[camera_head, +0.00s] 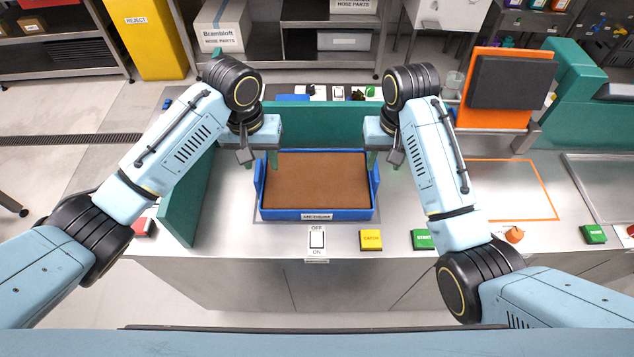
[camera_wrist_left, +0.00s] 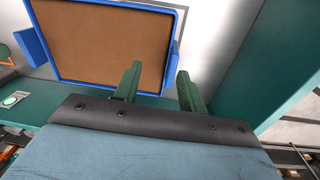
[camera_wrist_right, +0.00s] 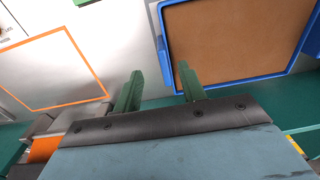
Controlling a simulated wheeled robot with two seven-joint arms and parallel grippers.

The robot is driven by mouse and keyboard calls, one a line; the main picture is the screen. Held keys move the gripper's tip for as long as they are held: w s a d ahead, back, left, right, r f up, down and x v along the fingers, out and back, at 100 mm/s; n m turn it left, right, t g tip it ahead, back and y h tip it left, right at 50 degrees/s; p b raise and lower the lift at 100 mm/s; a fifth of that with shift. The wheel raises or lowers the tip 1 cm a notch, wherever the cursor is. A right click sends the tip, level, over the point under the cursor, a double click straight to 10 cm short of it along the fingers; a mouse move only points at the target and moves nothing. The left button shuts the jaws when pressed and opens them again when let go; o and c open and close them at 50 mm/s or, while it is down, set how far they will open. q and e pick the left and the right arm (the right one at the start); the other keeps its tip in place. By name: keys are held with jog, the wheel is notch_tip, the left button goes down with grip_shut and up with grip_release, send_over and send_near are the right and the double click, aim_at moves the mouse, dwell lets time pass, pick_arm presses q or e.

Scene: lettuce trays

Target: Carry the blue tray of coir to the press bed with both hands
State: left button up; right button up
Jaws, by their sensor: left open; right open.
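The blue tray (camera_head: 317,214) of brown coir (camera_head: 315,180) sits level on the metal counter, with an upright blue flap at each side. My left gripper (camera_head: 262,160) is open above its left end; in the left wrist view the green fingers (camera_wrist_left: 158,85) are near the tray rim (camera_wrist_left: 110,86). My right gripper (camera_head: 382,160) is open above the right end; in the right wrist view its fingers (camera_wrist_right: 160,88) point towards the flap (camera_wrist_right: 163,62). Contact is hard to judge. An orange outline (camera_head: 545,190) on the counter to the right, before the orange press (camera_head: 490,115), appears to mark the press bed.
Green walls stand behind (camera_head: 330,120) and left (camera_head: 190,195) of the tray. A white switch (camera_head: 317,239), yellow button (camera_head: 371,240) and green button (camera_head: 422,240) line the front edge. A small orange object (camera_head: 515,235) sits near the outlined area, whose visible surface is clear.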

aim_at(258, 169)
jog(key=w+r, duration=0.2)
jog(key=r, duration=0.1)
jog(key=shift+w+a, duration=0.25)
jog(key=shift+a, duration=0.15)
pick_arm(q)
jog(key=shift+n+y, duration=0.4)
jog(key=shift+n, duration=0.1)
jog(key=w+a+r, duration=0.1)
jog(key=w+r, duration=0.2)
jog(key=shift+a, duration=0.4)
notch_tip(258, 169, down, 13)
jog(key=shift+f, duration=0.2)
pick_arm(e)
notch_tip(258, 169, down, 14)
jog(key=shift+r, duration=0.25)
pick_arm(q)
jog(key=shift+c, duration=0.4)
pick_arm(e)
jog(key=shift+c, duration=0.4)
pick_arm(q)
grip_shut()
pick_arm(e)
grip_shut()
